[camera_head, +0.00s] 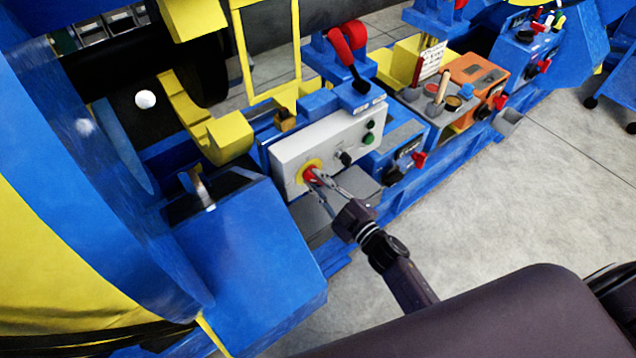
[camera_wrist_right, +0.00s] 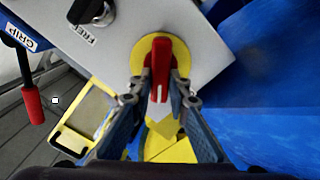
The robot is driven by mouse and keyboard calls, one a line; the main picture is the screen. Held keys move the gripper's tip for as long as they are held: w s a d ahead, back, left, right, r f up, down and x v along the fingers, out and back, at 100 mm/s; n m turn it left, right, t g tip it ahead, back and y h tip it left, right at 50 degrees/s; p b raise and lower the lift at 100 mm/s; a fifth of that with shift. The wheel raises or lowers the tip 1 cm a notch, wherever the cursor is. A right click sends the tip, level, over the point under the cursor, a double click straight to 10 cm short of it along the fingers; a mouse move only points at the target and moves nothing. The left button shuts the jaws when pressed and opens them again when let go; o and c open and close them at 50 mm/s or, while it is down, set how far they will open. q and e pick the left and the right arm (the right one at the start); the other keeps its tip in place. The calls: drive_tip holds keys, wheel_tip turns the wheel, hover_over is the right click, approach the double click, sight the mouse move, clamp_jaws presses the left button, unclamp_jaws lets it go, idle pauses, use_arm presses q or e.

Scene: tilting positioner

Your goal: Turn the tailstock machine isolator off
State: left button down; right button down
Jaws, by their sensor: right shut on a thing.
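The isolator is a red rotary handle (camera_head: 310,175) on a round yellow plate, at the left end of a light grey control box (camera_head: 290,152). In the right wrist view the red handle (camera_wrist_right: 161,68) stands in front of the yellow plate (camera_wrist_right: 139,52), with a white mark near its lower end. My right gripper (camera_head: 316,176) is at the handle. In the wrist view its two fingers (camera_wrist_right: 160,95) are closed on either side of the red handle. The handle's lower part is partly hidden between the fingertips. My left gripper is not in view.
The box also carries a black knob (camera_head: 344,158) and a green button (camera_head: 368,139). A red-handled lever (camera_head: 348,50) stands behind it. A blue housing (camera_head: 250,240) lies close on the left. Open concrete floor (camera_head: 540,180) is on the right.

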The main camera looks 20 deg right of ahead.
drive_tip(key=n+b, duration=0.1)
drive_tip(key=n, duration=0.1)
drive_tip(key=n+b, duration=0.1)
drive_tip(key=n, duration=0.2)
drive_tip(key=shift+s+a+f+n+b, duration=0.1)
drive_tip(key=shift+a+f+n+b, duration=0.05)
drive_tip(key=shift+f+n+b, duration=0.4)
drive_tip(key=shift+n+b, duration=0.85)
drive_tip(key=shift+n, duration=1)
drive_tip(key=c, duration=1.8)
unclamp_jaws()
drive_tip(key=shift+c, duration=0.2)
drive_tip(key=v, duration=1.2)
drive_tip(key=shift+r, duration=0.1)
